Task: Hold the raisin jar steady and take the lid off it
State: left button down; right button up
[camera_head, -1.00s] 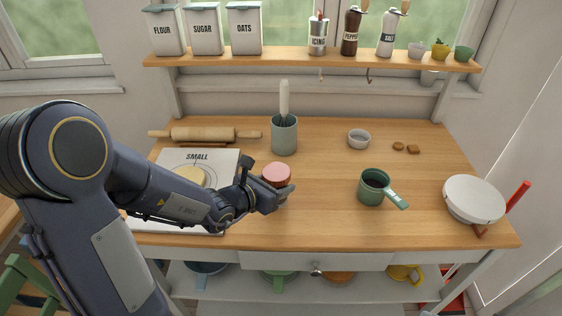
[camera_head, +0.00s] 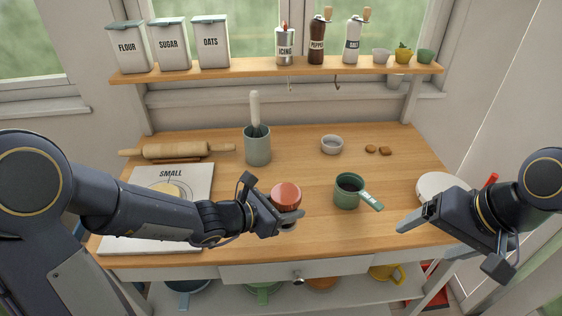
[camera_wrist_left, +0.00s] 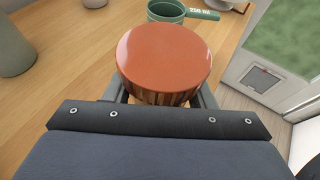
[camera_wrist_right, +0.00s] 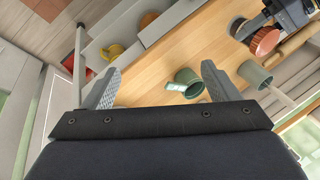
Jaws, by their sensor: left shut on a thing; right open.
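The raisin jar has a round red-orange lid (camera_head: 286,193), which sits on it and also shows large in the left wrist view (camera_wrist_left: 164,58). The jar body (camera_wrist_left: 160,97) shows only as a dark striped band under the lid. My left gripper (camera_head: 287,220) is shut on the jar, its fingers on either side below the lid. The jar looks upright; I cannot tell whether it touches the worktop. My right gripper (camera_wrist_right: 160,85) is open and empty, off to the right near the worktop's right end. The lid also shows in the right wrist view (camera_wrist_right: 265,41).
A green measuring cup (camera_head: 348,192) stands right of the jar. A utensil pot (camera_head: 257,148) and a small bowl (camera_head: 332,144) stand behind. A white pan (camera_head: 440,186) is beside my right gripper.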

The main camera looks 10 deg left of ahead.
jog(key=w+a+r+g, duration=0.1)
jog(key=w+a+r, duration=0.2)
jog(key=w+a, duration=0.25)
jog(key=m+g+h, duration=0.2)
jog(key=m+h, duration=0.1)
jog(key=h, duration=0.1)
send_near(281, 191)
jog(key=shift+d+f, duration=0.4)
jog(key=shift+d, duration=0.1)
jog(key=shift+a+f, duration=0.15)
jog(key=shift+a, duration=0.15)
jog(key=shift+a+f, duration=0.1)
jog(key=shift+f, duration=0.25)
notch_tip(281, 191, down, 7)
jog(key=shift+f, duration=0.25)
jog(key=shift+r, duration=0.1)
jog(key=shift+c, duration=0.3)
jog(key=shift+r, duration=0.1)
jog(key=c, duration=0.7)
